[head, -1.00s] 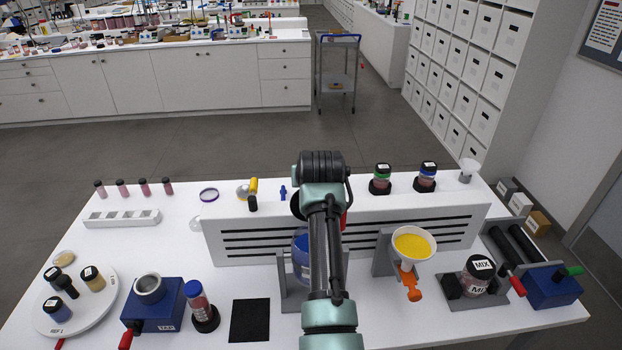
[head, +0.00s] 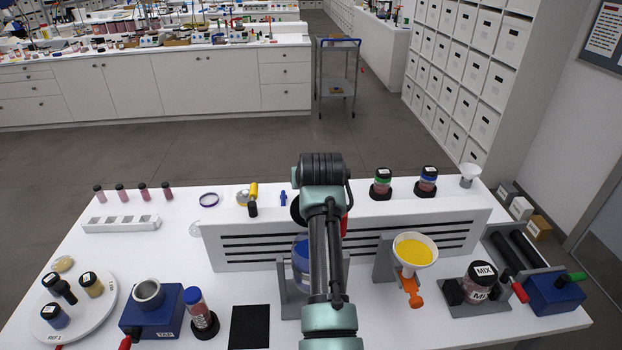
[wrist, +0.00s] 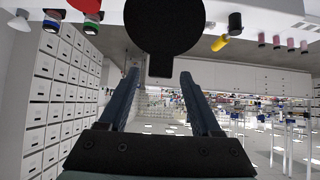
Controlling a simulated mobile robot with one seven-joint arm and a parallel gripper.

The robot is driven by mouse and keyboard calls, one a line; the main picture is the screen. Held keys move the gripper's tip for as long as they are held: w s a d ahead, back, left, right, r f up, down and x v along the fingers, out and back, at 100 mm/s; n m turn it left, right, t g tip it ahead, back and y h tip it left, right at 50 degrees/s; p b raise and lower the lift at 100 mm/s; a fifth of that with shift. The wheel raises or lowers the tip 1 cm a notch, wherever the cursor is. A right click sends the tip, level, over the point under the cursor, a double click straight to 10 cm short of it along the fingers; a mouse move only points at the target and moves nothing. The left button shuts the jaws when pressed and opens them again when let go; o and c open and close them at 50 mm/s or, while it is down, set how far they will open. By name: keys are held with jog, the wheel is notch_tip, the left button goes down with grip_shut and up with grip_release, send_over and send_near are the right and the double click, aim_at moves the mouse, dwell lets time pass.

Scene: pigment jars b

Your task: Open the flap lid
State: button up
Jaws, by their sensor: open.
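A black round disc with a short tab, which looks like the flap lid (wrist: 163,25), fills the top middle of the wrist view. Its tab points down between the fingertips of my gripper (wrist: 159,74). The fingers are apart, one on each side of the tab, and I see no contact. In the head view a dark round edge, likely the same lid (head: 296,208), shows just left of my arm. A blue container (head: 300,262) stands below it in a grey stand, partly hidden by my arm. My gripper is hidden behind my arm in the head view.
A white slotted panel (head: 250,243) runs across the table. Jars with green (head: 381,184) and blue (head: 426,182) bands stand on its right end. A funnel of yellow powder (head: 415,250) and a MIX jar (head: 479,283) are at right. A blue TAP box (head: 153,315) is at left.

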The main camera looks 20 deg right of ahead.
jog(key=shift+s, duration=0.1)
jog(key=b+v, duration=0.4)
jog(key=v, duration=0.8)
jog(key=shift+s+r, duration=0.2)
jog(key=shift+s, duration=0.1)
jog(key=shift+a, duration=0.1)
jog(key=a+r+n+t, duration=0.1)
jog(key=a+r+t, duration=0.45)
jog(key=r, duration=0.45)
jog(key=s+a+r+n+t+y, duration=0.1)
jog(key=s+a+r+t, duration=0.5)
jog(key=s+r, duration=0.4)
jog(key=s+a+r+n+t+y+b, duration=0.1)
jog(key=s+a+r+t, duration=0.5)
jog(key=s+r, duration=0.4)
jog(key=shift+a+r+y, duration=0.25)
jog(key=shift+a+y, duration=0.15)
jog(key=shift+a, duration=0.05)
